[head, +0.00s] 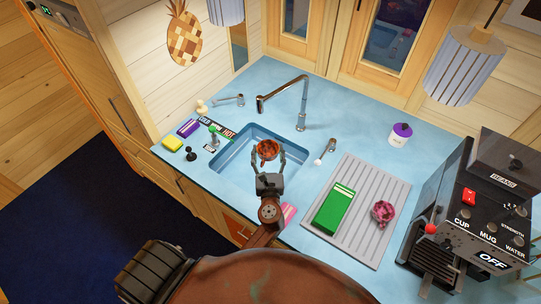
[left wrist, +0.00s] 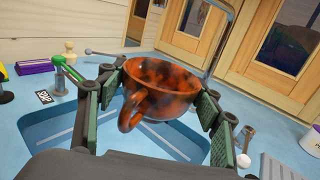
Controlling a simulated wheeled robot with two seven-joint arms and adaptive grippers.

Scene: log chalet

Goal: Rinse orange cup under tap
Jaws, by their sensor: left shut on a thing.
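The orange cup (head: 267,149), mottled with dark patches, is held over the blue sink basin (head: 226,160). My left gripper (head: 269,160) is shut on it. In the left wrist view the cup (left wrist: 160,92) sits roughly upright between the green finger pads, its handle towards the camera. The metal tap (head: 301,112) stands behind the sink, its spout end (head: 260,104) above and beyond the cup in the head view. I cannot tell whether the cup is directly below the spout. No water stream shows. The cup's inside is mostly hidden in the wrist view. My right gripper is not in view.
A coffee machine (head: 470,215) stands far right. A yellow sponge (head: 172,144), purple box (head: 188,128) and small levers are left of the sink.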

